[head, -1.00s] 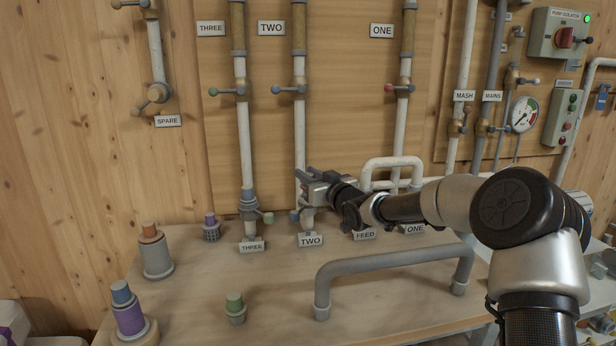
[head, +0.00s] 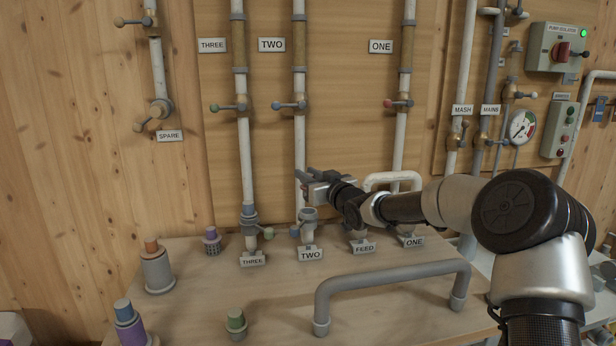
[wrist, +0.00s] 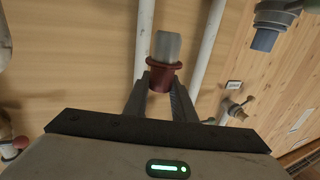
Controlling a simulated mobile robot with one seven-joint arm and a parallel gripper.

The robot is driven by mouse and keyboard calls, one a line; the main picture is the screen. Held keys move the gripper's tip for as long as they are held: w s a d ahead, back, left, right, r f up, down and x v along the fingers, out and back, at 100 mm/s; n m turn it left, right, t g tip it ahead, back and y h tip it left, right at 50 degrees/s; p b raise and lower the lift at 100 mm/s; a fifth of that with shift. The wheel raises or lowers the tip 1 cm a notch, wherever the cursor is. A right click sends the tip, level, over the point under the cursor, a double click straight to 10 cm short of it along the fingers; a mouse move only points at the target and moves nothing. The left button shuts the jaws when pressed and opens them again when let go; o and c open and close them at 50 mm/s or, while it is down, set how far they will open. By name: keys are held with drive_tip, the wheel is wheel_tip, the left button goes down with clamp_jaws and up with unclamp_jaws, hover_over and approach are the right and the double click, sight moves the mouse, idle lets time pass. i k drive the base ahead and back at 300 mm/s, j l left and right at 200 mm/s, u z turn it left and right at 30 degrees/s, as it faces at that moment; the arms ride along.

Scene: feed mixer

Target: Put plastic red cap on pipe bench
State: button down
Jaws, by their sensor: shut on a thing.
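My gripper (head: 312,175) is in front of the wall pipes, above the stub pipe labelled TWO (head: 308,226) on the bench. In the wrist view its fingers (wrist: 160,92) are shut on a dark red flanged cap (wrist: 162,78). A pale grey cylindrical part (wrist: 167,46) sticks out of the cap's far end. The cap is held clear of the bench; I cannot make it out clearly in the head view. The wooden pipe bench (head: 400,318) spreads below, with an arched grey pipe (head: 390,278) on it.
On the bench stand a grey fitting with an orange top (head: 156,268), a purple plug (head: 211,240), a green plug (head: 236,323) and a purple-and-blue fitting (head: 128,322). Pipe THREE (head: 246,170) stands left of my gripper. Bare bench lies between the plugs and the arched pipe.

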sight(277, 287)
drive_tip(key=k+j, duration=0.1)
drive_tip(key=k, duration=0.4)
drive_tip(key=k+j, duration=0.1)
drive_tip(key=k, duration=0.4)
